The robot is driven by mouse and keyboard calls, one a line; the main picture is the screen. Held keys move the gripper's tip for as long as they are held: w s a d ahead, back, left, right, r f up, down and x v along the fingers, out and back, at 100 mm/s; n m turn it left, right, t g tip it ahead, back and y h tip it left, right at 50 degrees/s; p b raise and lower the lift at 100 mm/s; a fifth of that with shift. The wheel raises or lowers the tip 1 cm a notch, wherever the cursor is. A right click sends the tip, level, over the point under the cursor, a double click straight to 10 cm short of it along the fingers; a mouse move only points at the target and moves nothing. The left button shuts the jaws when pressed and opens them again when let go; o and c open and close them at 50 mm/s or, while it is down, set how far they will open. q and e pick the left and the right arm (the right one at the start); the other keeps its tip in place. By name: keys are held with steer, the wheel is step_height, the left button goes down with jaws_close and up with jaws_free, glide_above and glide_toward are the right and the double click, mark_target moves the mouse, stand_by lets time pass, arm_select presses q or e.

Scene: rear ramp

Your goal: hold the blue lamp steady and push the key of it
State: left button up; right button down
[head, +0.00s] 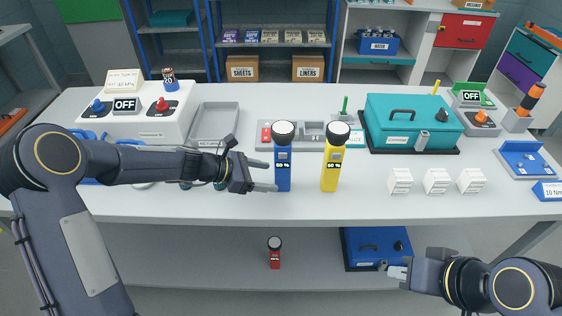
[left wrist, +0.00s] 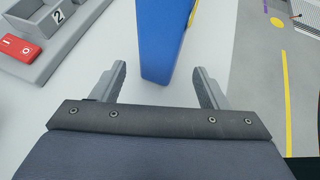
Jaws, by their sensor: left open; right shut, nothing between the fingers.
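The blue lamp (head: 283,170) stands upright on the table, with a dark, white-faced head and a small label reading 50 %. My left gripper (head: 268,175) is open beside its lower body, coming from the left. In the left wrist view the blue lamp (left wrist: 166,40) stands just ahead of the open fingers (left wrist: 162,85), roughly between their tips; contact cannot be told. The lamp's key is not clearly distinguishable. My right gripper (head: 391,269) is shut and empty, low at the right, below the table's front edge and far from the lamp.
A yellow lamp (head: 331,165) stands close to the right of the blue one. A grey tray with a red switch (head: 265,134) lies behind. White blocks (head: 400,181) stand to the right. A red lamp (head: 274,253) and a blue case (head: 362,246) are on the lower shelf.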

mark_target(279, 178)
arm_select(q)
steer(key=shift+b+x, duration=0.65)
steer(key=shift+x, duration=1.8)
steer(key=c, duration=0.9)
steer(key=shift+r, duration=0.1)
